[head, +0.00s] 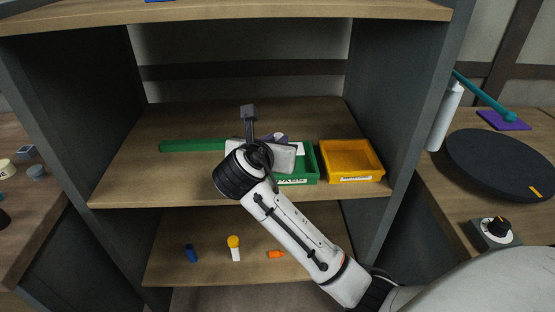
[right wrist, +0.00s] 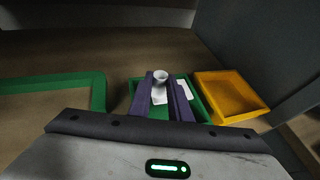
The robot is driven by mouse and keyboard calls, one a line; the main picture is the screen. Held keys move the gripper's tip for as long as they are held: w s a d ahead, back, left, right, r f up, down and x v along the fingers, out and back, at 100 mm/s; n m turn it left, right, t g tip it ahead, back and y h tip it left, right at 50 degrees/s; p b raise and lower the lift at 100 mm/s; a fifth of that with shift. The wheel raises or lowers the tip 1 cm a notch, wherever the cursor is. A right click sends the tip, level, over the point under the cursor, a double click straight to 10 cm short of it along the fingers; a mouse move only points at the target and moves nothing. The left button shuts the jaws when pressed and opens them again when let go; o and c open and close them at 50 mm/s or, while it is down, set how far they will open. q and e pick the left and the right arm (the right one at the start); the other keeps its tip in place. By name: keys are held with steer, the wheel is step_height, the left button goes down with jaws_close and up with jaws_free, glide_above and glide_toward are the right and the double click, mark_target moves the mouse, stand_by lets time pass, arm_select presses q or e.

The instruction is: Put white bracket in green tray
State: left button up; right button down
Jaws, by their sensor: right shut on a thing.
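My right gripper (head: 279,138) reaches into the middle shelf from the front right. In the right wrist view its purple fingers (right wrist: 160,90) are shut on a small white piece (right wrist: 160,76), which looks like the white bracket, with a rounded upper end. The fingers overlap the green tray (right wrist: 202,109) in that view; I cannot tell the height of the piece above the tray floor. In the head view the green tray (head: 312,167) sits on the shelf, partly covered by my gripper and wrist. The bracket is not clearly visible there. My left gripper is not in view.
A yellow tray (head: 350,160) stands right of the green tray. A green bar or frame (head: 190,146) lies on the shelf's left. Dark side panels and an upper shelf (head: 230,12) enclose the space. Small items, including a blue one (head: 191,253), stand on the lower shelf.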

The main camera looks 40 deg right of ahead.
step_height(320, 180, down, 5)
steer(key=shift+f+b, duration=0.1)
steer(key=shift+b, duration=0.3)
steer(key=c, duration=1.9)
jaws_free()
steer(key=p+v, duration=0.1)
steer(key=v, duration=1.1)
